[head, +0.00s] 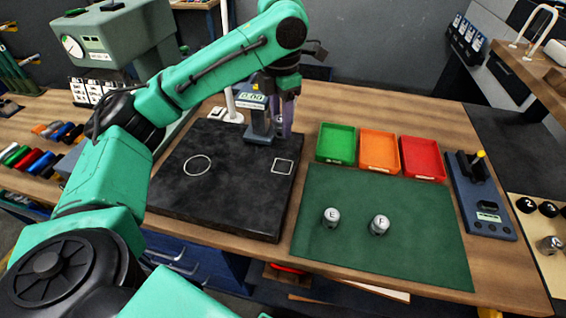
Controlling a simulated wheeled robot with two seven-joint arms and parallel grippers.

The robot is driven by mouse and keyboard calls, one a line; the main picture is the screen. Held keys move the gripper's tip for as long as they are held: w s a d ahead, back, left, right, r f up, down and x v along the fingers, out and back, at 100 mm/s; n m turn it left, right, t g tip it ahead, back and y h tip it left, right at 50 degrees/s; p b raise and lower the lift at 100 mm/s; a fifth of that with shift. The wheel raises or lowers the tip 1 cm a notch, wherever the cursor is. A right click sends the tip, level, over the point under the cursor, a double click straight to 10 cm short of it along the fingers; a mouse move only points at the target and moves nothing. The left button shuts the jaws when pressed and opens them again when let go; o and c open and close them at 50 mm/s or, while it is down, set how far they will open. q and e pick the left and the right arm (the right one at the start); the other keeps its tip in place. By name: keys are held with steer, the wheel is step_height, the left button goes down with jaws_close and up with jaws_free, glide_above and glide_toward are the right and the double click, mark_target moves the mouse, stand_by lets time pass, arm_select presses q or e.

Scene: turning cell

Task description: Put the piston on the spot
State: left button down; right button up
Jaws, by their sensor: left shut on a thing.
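Two metal pistons, E (331,217) and F (380,225), stand on the green mat. The black plate (225,205) carries a white circle outline (197,165) on its left and a white square outline (283,166) on its right. Both outlines are empty. My left gripper (283,122) points down over the back right of the plate, behind the square. It is shut on a small piston that seems to bear a G, mostly hidden by the fingers. I cannot tell whether it touches the plate. My right gripper is not in view.
A gauge with a digital display (259,122) stands on the plate close beside my left gripper. Green (336,143), orange (379,151) and red (423,158) trays line the mat's back edge. A blue-grey device (481,200) stands right of the mat. The plate's front is clear.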

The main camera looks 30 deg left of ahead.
mark_target(282, 166)
arm_select(q)
step_height(282, 166, down, 12)
steer(key=shift+w+r+p, duration=0.15)
steer(key=shift+r+p, duration=0.05)
steer(key=shift+p, duration=0.25)
steer(key=shift+w+f, duration=0.15)
steer(key=shift+f, duration=0.15)
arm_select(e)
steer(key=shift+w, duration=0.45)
arm_select(q)
steer(key=shift+c, duration=2.1)
jaws_free()
steer(key=shift+r, duration=0.4)
step_height(282, 166, up, 11)
steer(key=shift+r, duration=0.2)
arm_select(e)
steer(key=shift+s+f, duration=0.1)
